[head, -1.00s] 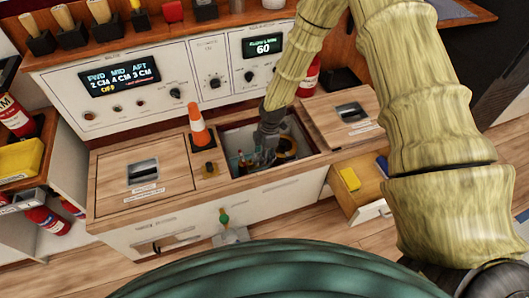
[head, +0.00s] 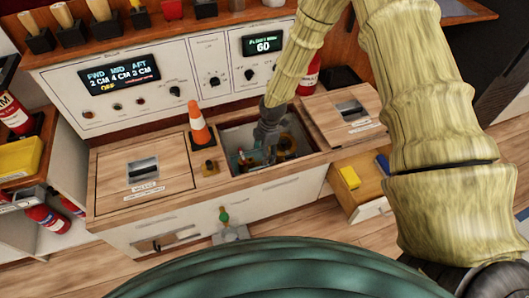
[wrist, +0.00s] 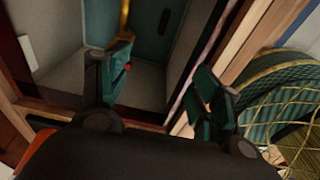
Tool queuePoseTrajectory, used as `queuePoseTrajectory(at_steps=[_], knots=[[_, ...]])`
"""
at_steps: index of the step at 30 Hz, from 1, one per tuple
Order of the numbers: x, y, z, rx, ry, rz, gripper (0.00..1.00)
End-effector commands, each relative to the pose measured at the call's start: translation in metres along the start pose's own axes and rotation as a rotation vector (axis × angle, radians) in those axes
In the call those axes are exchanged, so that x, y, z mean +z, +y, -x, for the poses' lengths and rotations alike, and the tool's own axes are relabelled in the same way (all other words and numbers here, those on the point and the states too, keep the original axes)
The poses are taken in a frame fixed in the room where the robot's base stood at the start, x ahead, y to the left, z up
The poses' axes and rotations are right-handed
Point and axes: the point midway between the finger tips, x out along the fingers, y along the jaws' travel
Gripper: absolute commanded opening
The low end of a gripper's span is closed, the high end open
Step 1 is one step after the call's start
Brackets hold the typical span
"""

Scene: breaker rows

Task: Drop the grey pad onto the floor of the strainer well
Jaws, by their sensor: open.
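The open well (head: 237,133) lies in the middle of the wooden bench top, with pipework and yellow fittings inside. My gripper (head: 268,143) points down into its opening, near the back wall. In the wrist view my gripper (wrist: 164,72) has its two teal-padded fingers spread wide, with nothing visible between them. The well (wrist: 62,75) shows there past the fingers, with grey walls and a yellow pipe (wrist: 125,22). I cannot make out the grey pad in either view; part of the well floor is dark or hidden by my gripper.
An orange cone (head: 199,126) stands close to the well's left edge. Wooden hatch covers flank it, left (head: 120,178) and right (head: 318,118). An open drawer (head: 365,180) holds a yellow block (head: 349,177). A control panel (head: 150,75) rises behind.

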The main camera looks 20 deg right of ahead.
Motion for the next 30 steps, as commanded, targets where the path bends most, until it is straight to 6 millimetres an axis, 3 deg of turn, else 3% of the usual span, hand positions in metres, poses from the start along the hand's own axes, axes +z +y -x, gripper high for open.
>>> queuePoseTrajectory(at_steps=[18, 24, 30], knots=[[0.0, 0.0, 0.092, 0.001, 0.001, 0.0, 0.65], [0.001, 0.0, 0.108, 0.001, 0.001, 0.0, 0.65], [0.0, 0.0, 0.112, 0.0, 0.0, 0.0, 0.65]])
